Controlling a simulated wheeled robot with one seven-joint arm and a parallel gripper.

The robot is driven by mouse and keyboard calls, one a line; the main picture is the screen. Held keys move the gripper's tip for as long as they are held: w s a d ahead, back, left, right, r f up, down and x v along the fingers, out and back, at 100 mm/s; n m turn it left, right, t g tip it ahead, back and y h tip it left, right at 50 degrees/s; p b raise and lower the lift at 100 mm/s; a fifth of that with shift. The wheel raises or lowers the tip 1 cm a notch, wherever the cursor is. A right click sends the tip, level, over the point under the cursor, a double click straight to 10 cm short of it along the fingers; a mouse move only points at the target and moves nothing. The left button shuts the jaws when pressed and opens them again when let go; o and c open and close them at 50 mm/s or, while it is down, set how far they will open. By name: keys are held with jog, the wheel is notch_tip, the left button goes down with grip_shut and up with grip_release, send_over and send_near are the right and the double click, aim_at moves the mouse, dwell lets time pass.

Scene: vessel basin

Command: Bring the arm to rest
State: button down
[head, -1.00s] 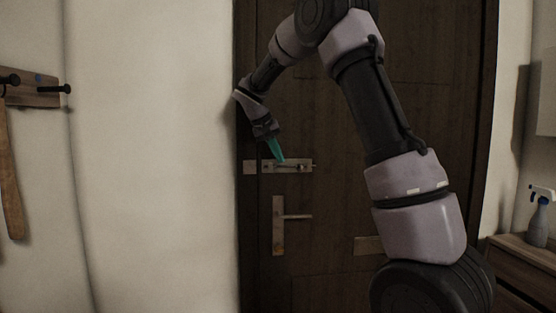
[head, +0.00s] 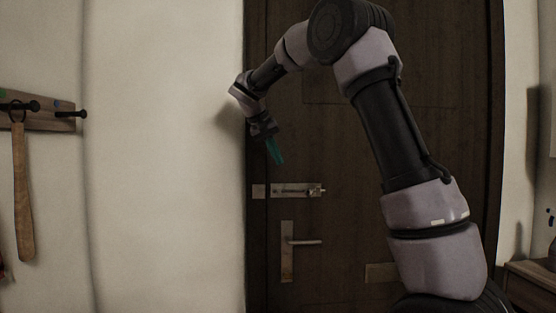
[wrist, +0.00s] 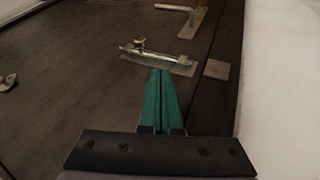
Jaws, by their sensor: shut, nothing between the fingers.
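My gripper (head: 275,152) hangs from my bent arm in front of the left edge of a dark wooden door (head: 350,220). Its teal fingers are together and hold nothing; they also show in the wrist view (wrist: 162,100). In the head view the fingertips are above a metal slide bolt (head: 292,190) on the door. In the wrist view the bolt (wrist: 158,58) lies just beyond the fingertips, with a gap that I cannot judge exactly.
A lever handle on a plate (head: 288,250) sits below the bolt. A pale wall (head: 160,150) is close on the left. A hook rail (head: 40,115) with a hanging wooden-handled item (head: 23,190) is at far left. A wooden cabinet (head: 530,285) stands at lower right.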

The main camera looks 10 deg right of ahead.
jog(key=shift+d, duration=0.1)
jog(key=s+d+y, duration=0.2)
jog(key=s+d, duration=0.2)
jog(key=s, duration=0.4)
jog(key=s+d+y, duration=0.3)
jog(key=s, duration=0.5)
jog(key=s+f+m+t+y, duration=0.1)
jog(key=s+f, duration=0.1)
jog(key=s, duration=0.6)
jog(key=s+f+t+y, duration=0.1)
jog(key=s+f+t, duration=0.1)
jog(key=s, duration=0.6)
jog(key=shift+s+f+m+t+y, duration=0.15)
jog(key=shift+f+m+t+y, duration=0.2)
jog(key=shift+f, duration=0.2)
